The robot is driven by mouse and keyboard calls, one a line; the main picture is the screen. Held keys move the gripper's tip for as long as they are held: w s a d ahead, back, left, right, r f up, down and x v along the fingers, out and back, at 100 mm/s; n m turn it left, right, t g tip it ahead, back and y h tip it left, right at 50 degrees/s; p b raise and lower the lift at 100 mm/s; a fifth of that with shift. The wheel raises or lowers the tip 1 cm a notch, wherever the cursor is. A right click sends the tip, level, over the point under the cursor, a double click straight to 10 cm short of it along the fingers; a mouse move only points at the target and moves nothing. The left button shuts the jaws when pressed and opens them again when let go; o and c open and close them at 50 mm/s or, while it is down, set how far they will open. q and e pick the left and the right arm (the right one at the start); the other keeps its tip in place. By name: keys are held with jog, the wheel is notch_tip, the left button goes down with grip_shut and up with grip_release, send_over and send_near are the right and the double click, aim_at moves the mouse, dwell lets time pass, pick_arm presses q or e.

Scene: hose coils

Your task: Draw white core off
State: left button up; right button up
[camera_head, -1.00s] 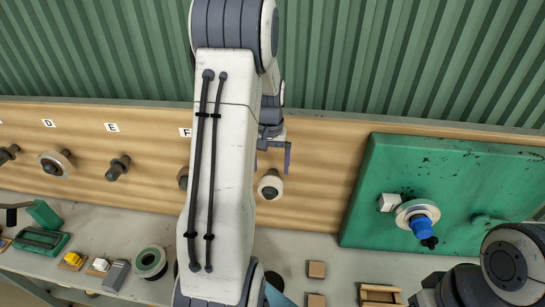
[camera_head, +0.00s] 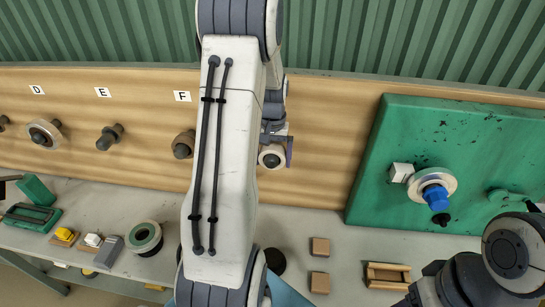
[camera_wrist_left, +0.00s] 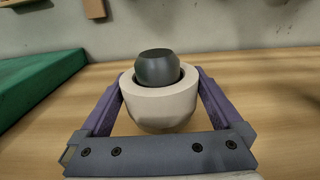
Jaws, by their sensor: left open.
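The white core (camera_head: 271,156) is a thick off-white ring on a dark peg on the wooden board, right of the F label. In the left wrist view the white core (camera_wrist_left: 160,104) sits around the dark rounded peg end (camera_wrist_left: 158,67). My left gripper (camera_wrist_left: 162,78) is open, with one purple finger on each side of the core. The fingers look very close to its sides; I cannot tell whether they touch. In the head view my left gripper (camera_head: 289,150) is at the core, partly hidden by my arm. My right gripper is out of view.
A green panel (camera_head: 400,130) at right carries a blue-hubbed pale disc (camera_head: 436,188) and a white block (camera_head: 401,172). Other pegs hold a ring (camera_head: 44,133) or stand bare (camera_head: 110,137). The grey bench (camera_head: 330,225) below holds blocks, a tray and a green-faced ring (camera_head: 145,238).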

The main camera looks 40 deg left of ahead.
pick_arm(q)
jog(key=c, duration=1)
jog(key=s+d, duration=0.3)
jog(key=s, duration=0.3)
jog(key=shift+d+b, duration=0.3)
jog(key=s+d, duration=0.3)
jog(key=s, duration=0.2)
jog(key=shift+s+d, duration=0.15)
jog(key=shift+d, duration=0.05)
dwell(0.4)
